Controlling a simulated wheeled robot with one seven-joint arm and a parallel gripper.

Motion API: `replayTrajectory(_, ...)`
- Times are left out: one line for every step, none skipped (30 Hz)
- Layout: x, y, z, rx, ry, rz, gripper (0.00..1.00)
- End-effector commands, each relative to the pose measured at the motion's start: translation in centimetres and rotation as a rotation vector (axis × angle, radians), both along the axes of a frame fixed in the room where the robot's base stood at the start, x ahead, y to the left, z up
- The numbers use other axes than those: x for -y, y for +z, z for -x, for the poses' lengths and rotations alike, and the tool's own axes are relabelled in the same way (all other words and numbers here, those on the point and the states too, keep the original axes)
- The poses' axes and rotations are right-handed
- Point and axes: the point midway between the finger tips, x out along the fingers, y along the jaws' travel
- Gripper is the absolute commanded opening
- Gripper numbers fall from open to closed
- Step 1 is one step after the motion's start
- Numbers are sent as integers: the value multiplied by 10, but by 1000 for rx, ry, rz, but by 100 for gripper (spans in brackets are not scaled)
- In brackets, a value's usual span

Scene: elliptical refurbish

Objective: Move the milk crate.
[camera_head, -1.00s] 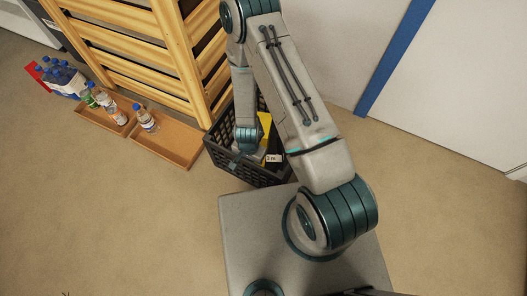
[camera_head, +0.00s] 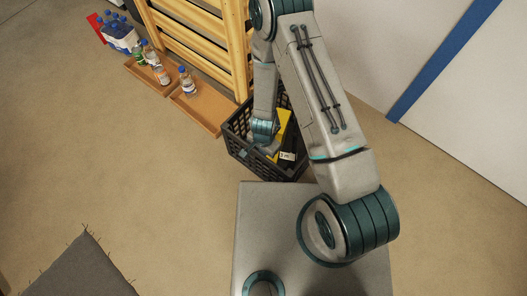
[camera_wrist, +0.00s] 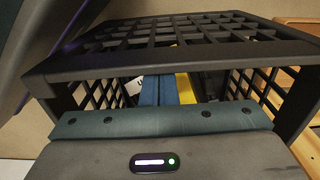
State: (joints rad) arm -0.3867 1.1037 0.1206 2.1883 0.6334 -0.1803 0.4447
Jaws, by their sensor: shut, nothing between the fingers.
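The black lattice milk crate (camera_head: 236,143) stands on the floor just ahead of my base, near the wooden rack's foot. It also fills much of the wrist view (camera_wrist: 100,68). It holds a yellow item (camera_head: 283,125) and a dark item with a white label (camera_head: 287,156). My gripper (camera_wrist: 168,91) has its blue fingers together, with no gap showing. They point into the crate's interior, with lattice sides around them. In the head view my arm's end reaches down into the crate, and the fingertips are hidden there. I cannot tell whether the fingers touch a crate wall.
A yellow wooden rack (camera_head: 205,38) stands behind the crate. Brown trays (camera_head: 197,113) with bottles (camera_head: 187,81) lie to its left, beside a blue bottle pack (camera_head: 120,38). A wall with a blue stripe (camera_head: 440,62) is at right. A grey rug (camera_head: 78,268) lies lower left; floor between is open.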

Motion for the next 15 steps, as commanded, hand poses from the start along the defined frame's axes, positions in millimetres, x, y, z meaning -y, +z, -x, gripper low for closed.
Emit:
replayTrajectory(-1, 15, -1, 3, 1, 0, 0)
replayTrajectory(-1, 22, -1, 4, 1, -1, 0)
replayTrajectory(0, 32, -1, 4, 1, -1, 0)
replayTrajectory(0, 40, -1, 4, 0, -1, 0)
replayTrajectory(0, 47, -1, 3, 0, 0, 0)
replayTrajectory(-1, 57, -1, 4, 1, -1, 0)
replayTrajectory(-1, 63, -1, 4, 2, -1, 0)
replayTrajectory(-1, 70, -1, 3, 2, -1, 0)
replayTrajectory(-1, 79, 0, 3, 2, 0, 0)
replayTrajectory(-1, 85, -1, 4, 2, 0, 0)
replayTrajectory(-1, 90, -1, 4, 2, 0, 0)
replayTrajectory(-1, 97, 0, 2, 3, -1, 0)
replayTrajectory(-1, 101, 0, 2, 3, -1, 0)
replayTrajectory(-1, 105, 0, 1, 3, 0, 0)
replayTrajectory(-1, 110, 0, 1, 2, 0, 0)
